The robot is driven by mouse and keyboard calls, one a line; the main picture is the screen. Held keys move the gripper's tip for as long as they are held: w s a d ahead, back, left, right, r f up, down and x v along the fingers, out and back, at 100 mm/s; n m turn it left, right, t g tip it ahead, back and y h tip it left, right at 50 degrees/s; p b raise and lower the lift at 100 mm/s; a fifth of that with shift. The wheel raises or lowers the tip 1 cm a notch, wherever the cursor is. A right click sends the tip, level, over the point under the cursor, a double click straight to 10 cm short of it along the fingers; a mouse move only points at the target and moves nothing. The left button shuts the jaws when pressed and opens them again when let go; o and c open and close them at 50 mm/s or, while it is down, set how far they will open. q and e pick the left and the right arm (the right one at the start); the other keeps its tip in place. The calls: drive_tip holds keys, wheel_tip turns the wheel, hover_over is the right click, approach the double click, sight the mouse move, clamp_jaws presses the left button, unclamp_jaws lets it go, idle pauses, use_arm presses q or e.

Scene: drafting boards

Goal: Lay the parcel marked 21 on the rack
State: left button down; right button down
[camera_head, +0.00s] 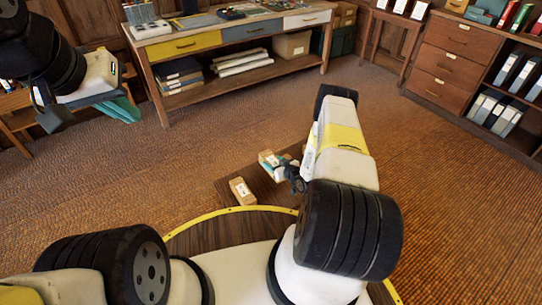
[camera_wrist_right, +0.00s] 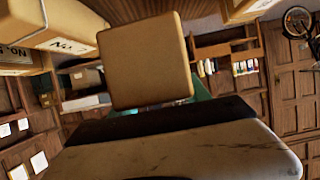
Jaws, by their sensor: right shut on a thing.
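My right gripper (camera_head: 279,166) is low over a dark brown board in the head view, shut on a small cardboard parcel (camera_head: 266,158) with a white label. In the right wrist view the held parcel (camera_wrist_right: 145,60) shows a plain brown face, with a bit of a teal finger behind it. A second labelled parcel (camera_head: 243,190) stands nearer my base, apart from the gripper. I cannot read a 21 on any parcel. My left gripper (camera_head: 122,106), with teal fingers, hangs empty at the upper left; its opening is unclear. I cannot identify the rack with certainty.
The dark brown board (camera_head: 267,187) lies under the parcels. Other parcels, one with a partly readable label (camera_wrist_right: 68,45), border the wrist view. A workbench (camera_head: 235,25) stands at the back, a drawer cabinet (camera_head: 455,58) at right. The carpet (camera_head: 215,125) between is clear.

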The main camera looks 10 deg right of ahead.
wheel_tip(320, 180, down, 9)
drive_tip(key=shift+r, duration=0.2)
drive_tip(key=shift+f, duration=0.1)
drive_tip(key=c, duration=0.8)
unclamp_jaws()
drive_tip(key=shift+f, duration=0.1)
drive_tip(key=shift+c, duration=0.2)
drive_tip(key=o, duration=0.3)
